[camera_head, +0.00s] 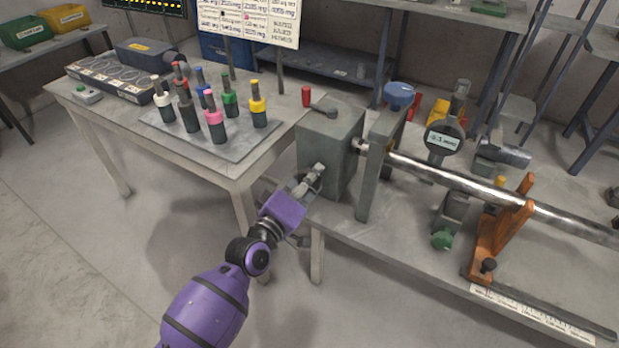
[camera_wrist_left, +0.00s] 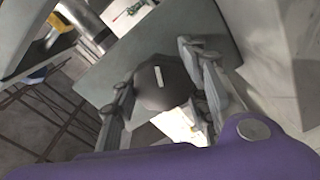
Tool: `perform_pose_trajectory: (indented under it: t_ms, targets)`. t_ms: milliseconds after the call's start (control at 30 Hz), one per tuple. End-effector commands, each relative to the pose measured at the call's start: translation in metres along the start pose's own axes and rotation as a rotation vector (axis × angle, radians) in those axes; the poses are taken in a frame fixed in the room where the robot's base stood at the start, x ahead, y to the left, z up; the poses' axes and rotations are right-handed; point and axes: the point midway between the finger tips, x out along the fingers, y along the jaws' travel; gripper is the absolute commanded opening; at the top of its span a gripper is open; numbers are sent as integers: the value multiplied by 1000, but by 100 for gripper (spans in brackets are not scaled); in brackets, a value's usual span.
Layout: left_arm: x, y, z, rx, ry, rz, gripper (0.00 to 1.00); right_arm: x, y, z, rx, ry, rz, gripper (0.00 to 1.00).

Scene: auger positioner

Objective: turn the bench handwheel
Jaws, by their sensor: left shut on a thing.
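My left gripper (camera_head: 308,182) reaches in from the lower left to the near side of the grey-green box (camera_head: 338,132) on the bench. In the left wrist view, the handwheel (camera_wrist_left: 162,78) is a dark, rounded knob with a pale stripe on its face. My left gripper (camera_wrist_left: 160,88) is shut on it, with fingers along both sides. In the head view the gripper hides most or all of the handwheel. My right gripper is in neither view.
A red-knobbed lever (camera_head: 306,96) tops the box. A long steel shaft (camera_head: 470,182) runs right over an orange support (camera_head: 500,235), past a dial gauge (camera_head: 444,138). The left table holds a tray (camera_head: 222,150) of several colour-banded tools. Floor shows at lower left.

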Motion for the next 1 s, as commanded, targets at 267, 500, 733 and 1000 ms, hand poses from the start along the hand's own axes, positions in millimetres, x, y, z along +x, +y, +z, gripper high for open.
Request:
perform_pose_trajectory:
  t_ms: [267,500,733,1000]
  targets:
    - [2,8,-2,257,6,12,15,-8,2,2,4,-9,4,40]
    - [2,8,-1,437,7,13,15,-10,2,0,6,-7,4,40]
    - [2,8,0,545,9,14,15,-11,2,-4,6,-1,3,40]
    - [2,8,1,598,9,14,15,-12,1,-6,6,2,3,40]
